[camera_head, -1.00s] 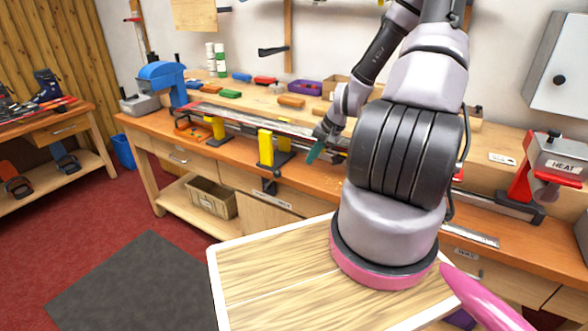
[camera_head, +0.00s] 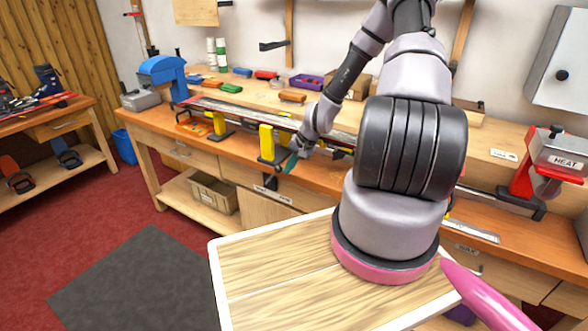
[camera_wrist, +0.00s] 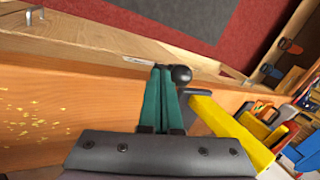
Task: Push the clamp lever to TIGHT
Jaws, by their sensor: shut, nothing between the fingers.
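The clamp lever shows in the wrist view as a round black knob (camera_wrist: 181,75), just right of my fingertips. I cannot tell whether they touch it. In the head view its dark end (camera_head: 271,182) shows small at the bench's front edge, below a yellow clamp jaw (camera_head: 267,143). That jaw also stands right of my fingers in the wrist view (camera_wrist: 228,130). My gripper (camera_head: 290,164) is at the bench's front edge, right of the jaw. Its green fingers (camera_wrist: 161,74) are shut and empty. A pale label (camera_wrist: 138,61) is on the bench front, its words unreadable.
A long ski (camera_head: 250,117) lies along the bench behind my gripper, over a second yellow jaw (camera_head: 219,124). A wooden crate (camera_head: 213,193) sits on the shelf below.

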